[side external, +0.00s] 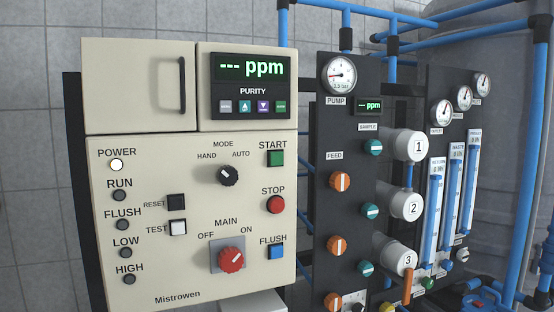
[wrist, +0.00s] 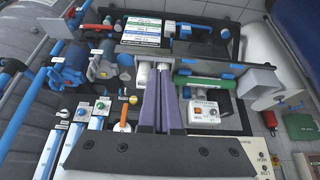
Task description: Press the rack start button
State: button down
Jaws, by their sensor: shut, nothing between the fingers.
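Nothing touches or covers START in the side view. My gripper does not show in that view. In the wrist view, my gripper's two purple fingers (wrist: 164,74) are close together and empty, over the rack's equipment. I cannot make out the START button in the wrist view. The POWER lamp (side external: 117,165) is lit white; the RUN lamp (side external: 119,196) is dark.
The red MAIN knob (side external: 231,260), black MODE knob (side external: 228,175) and blue FLUSH button (side external: 276,252) are near START. A black valve panel (side external: 340,120) with orange and teal knobs stands to the right. Blue pipes (side external: 284,60) frame the rack. Space before the beige panel looks clear.

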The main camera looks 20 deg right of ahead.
aim_at(276, 158)
dwell(0.3)
jog(key=w+a+r+n+t+y, duration=0.1)
jog(key=w+a+r+t+y, duration=0.15)
jog(key=w+a+r, duration=0.45)
jog(key=w+a+r+n+t+y, duration=0.1)
jog(key=w+a+r+t+y, duration=0.2)
jog(key=w+r, duration=0.75)
jog(key=w+a+r+n+t+y, duration=0.1)
jog(key=w+a+r+y, duration=0.4)
jog(key=r, duration=0.6)
jog(key=w+a+m+y, duration=0.1)
jog(key=w+a, duration=0.6)
jog(key=w, duration=0.7)
jog(key=shift+a+f, duration=0.2)
jog(key=shift+f, duration=0.15)
jog(key=shift+g, duration=0.25)
jog(key=shift+w, duration=4.35)
